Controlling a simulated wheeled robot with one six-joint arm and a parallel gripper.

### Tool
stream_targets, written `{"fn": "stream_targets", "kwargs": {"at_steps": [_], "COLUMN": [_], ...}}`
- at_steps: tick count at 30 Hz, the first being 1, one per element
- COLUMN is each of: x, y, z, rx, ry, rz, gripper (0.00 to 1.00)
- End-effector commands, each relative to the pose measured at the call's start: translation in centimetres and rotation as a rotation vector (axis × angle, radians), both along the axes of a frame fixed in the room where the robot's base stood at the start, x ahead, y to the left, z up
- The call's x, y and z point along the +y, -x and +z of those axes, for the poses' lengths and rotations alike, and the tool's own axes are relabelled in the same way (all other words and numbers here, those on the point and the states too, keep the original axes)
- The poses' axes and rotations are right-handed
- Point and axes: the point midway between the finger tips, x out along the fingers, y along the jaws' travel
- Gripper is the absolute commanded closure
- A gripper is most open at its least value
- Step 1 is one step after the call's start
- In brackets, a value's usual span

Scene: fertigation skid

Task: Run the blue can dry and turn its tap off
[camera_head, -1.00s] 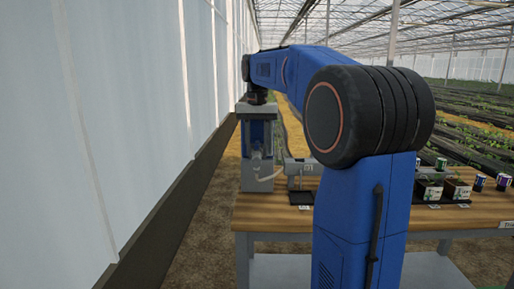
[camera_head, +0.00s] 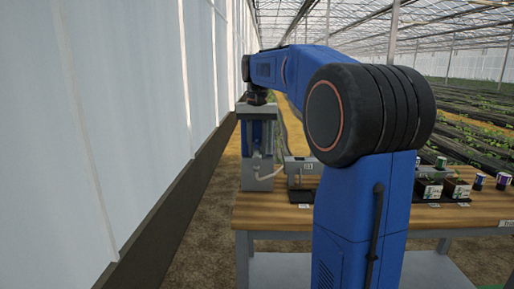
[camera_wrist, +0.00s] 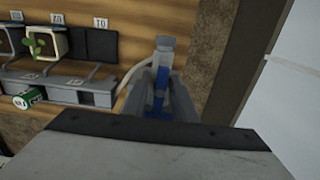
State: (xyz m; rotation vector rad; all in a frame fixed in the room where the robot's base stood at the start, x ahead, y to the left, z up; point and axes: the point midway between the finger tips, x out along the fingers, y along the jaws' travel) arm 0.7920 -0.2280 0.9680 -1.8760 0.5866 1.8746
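The blue can (camera_head: 257,135) stands in a tall grey stand at the left end of the wooden bench. In the wrist view a narrow blue part (camera_wrist: 159,88) shows between grey walls, with a grey block (camera_wrist: 165,45) beyond it; I cannot tell whether it is the can or its tap. The liquid level does not show. The tap's position is not clear.
A pale hose (camera_wrist: 136,67) runs from the stand to a grey rail (camera_wrist: 70,92) with pots. Small cups (camera_head: 478,181) stand farther right on the bench (camera_head: 275,218). A translucent wall (camera_head: 120,110) is close on the left.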

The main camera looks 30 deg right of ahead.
Motion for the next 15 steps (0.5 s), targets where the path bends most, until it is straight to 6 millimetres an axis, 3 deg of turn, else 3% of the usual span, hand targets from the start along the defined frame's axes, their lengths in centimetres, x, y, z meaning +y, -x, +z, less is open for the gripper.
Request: {"fn": "stream_targets", "kwargs": {"at_steps": [15], "x": [-0.03], "y": [-0.05], "z": [-0.43], "rx": [0.001], "ry": [0.0], "rz": [0.0], "gripper": [0.66]}}
